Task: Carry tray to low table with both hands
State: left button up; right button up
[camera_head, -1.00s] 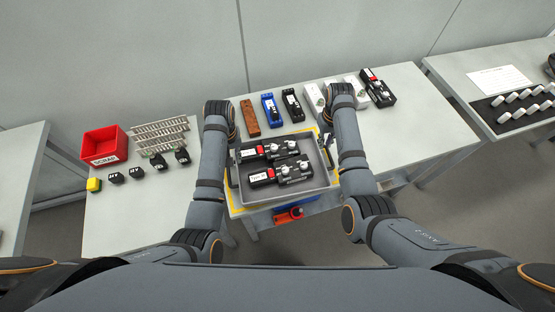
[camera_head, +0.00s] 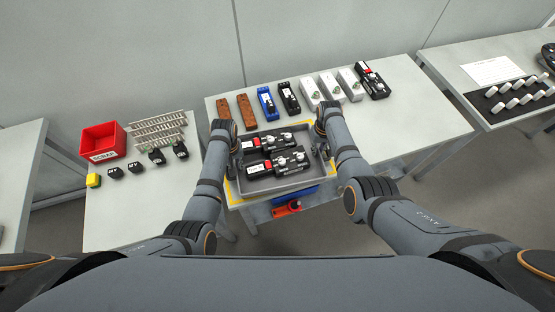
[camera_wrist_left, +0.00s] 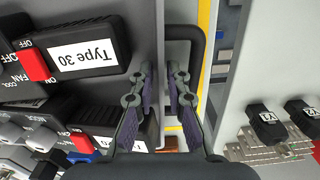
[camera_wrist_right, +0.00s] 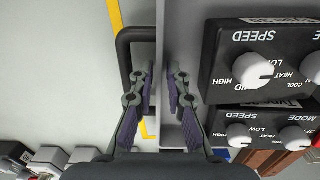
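The grey open tray (camera_head: 290,188) sits on the yellow-marked part of the table. It holds two black control units, a rear one (camera_head: 268,143) and a front one (camera_head: 276,164) labelled Type 30. My left gripper (camera_head: 231,147) is at the tray's left wall. In the left wrist view its fingers (camera_wrist_left: 160,72) straddle that wall beside a black handle (camera_wrist_left: 201,55). My right gripper (camera_head: 319,146) is at the right wall. In the right wrist view its fingers (camera_wrist_right: 159,72) straddle that wall beside the other handle (camera_wrist_right: 124,60). Both finger gaps are narrow; contact with the walls is unclear.
Brown, blue, black and white housings (camera_head: 310,95) line the back of the table, with a finished unit (camera_head: 372,80) at their right. A red bin (camera_head: 103,143), metal rails (camera_head: 158,130) and small black parts stand left. Another table (camera_head: 440,65) is at right.

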pick_arm(q)
jog(key=shift+w+f, duration=0.15)
jog(key=shift+f, duration=0.25)
pick_arm(e)
jog(key=shift+w+f, duration=0.15)
jog(key=shift+f, duration=0.25)
pick_arm(q)
jog(key=shift+r, duration=0.1)
jog(key=shift+c, duration=0.5)
pick_arm(e)
jog(key=shift+c, duration=0.5)
pick_arm(q)
grip_shut()
pick_arm(e)
jog(key=shift+r, duration=0.1)
grip_shut()
